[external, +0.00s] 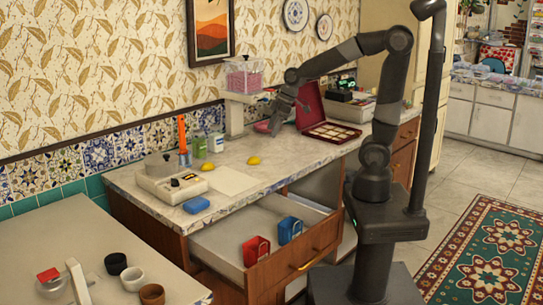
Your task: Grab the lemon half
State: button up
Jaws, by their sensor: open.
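Two small yellow lemon pieces lie on the marble-patterned counter (262,176) in the external view. One lemon piece (254,160) is near the middle of the counter. The other lemon piece (207,166) is further left, near the green and white cans. Which of them is the lemon half, I cannot tell at this size. My gripper (276,128) is open and points down above the back of the counter, to the right of and above both lemon pieces in the picture. It touches neither of them. Its fingers are small and dark here.
A pale board (231,180) lies beside the lemons. Around it are a white scale-like device (170,184), cans (215,142), a blue block (196,205) and an open red box (331,132). The drawer (300,262) below stands open, holding red and blue items.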

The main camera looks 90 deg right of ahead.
jog(key=w+d+f, duration=0.4)
jog(key=d+f, duration=0.2)
jog(key=d, duration=0.3)
send_near(256, 157)
jog(key=w+f, duration=0.1)
jog(key=w, duration=0.1)
jog(key=shift+s+f+x, duration=0.1)
jog(key=shift+s+x, duration=0.1)
jog(key=shift+x, duration=1.05)
jog(key=shift+s+f+x, duration=0.1)
jog(key=shift+s+x, duration=0.1)
jog(key=shift+x, duration=1.05)
jog(key=shift+s+f+x, duration=0.1)
jog(key=shift+s+x, duration=0.1)
jog(key=shift+x, duration=1.05)
jog(key=shift+a, duration=0.1)
jog(key=shift+c, duration=0.5)
jog(key=c, duration=1)
